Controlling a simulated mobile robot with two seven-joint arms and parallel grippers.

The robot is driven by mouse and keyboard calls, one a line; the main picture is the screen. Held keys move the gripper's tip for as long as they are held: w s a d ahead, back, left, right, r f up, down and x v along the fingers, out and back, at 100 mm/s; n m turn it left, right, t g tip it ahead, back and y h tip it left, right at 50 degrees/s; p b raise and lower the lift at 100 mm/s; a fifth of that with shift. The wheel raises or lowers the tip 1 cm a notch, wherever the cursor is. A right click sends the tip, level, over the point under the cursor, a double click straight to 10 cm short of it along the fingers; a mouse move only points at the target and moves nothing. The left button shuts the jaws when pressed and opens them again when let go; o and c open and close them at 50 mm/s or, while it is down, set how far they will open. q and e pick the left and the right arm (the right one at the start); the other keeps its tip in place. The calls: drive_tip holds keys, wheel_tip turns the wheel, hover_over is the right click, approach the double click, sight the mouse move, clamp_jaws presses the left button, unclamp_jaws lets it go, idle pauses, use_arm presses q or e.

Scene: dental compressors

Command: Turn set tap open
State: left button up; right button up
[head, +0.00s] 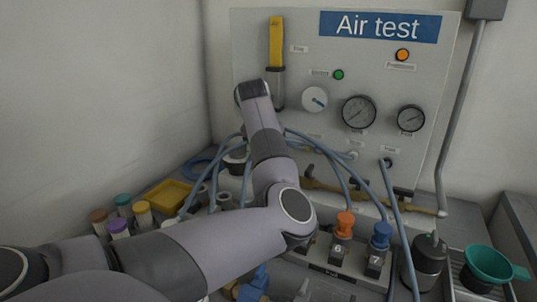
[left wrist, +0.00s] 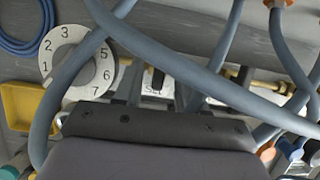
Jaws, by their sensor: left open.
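The set tap shows in the left wrist view as a dark handle (left wrist: 157,78) above a white block lettered "SET" (left wrist: 155,92). My left gripper (left wrist: 160,88) is open, its two grey fingers on either side of the tap. I cannot tell whether they touch it. A blue-grey hose crosses in front of the tap and fingers and hides part of them. In the head view my left arm reaches in from the left and hides the gripper and the tap. My right gripper is not in view.
A numbered white dial (left wrist: 76,62) and a yellow tray (left wrist: 20,108) lie left of the tap. Several hoses loop around it. A brass pipe (head: 370,198) runs along the "Air test" panel (head: 440,70). Orange (head: 345,223) and blue (head: 381,236) knobs and a green funnel (head: 488,263) stand right.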

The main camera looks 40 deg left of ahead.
use_arm(q)
clamp_jaws()
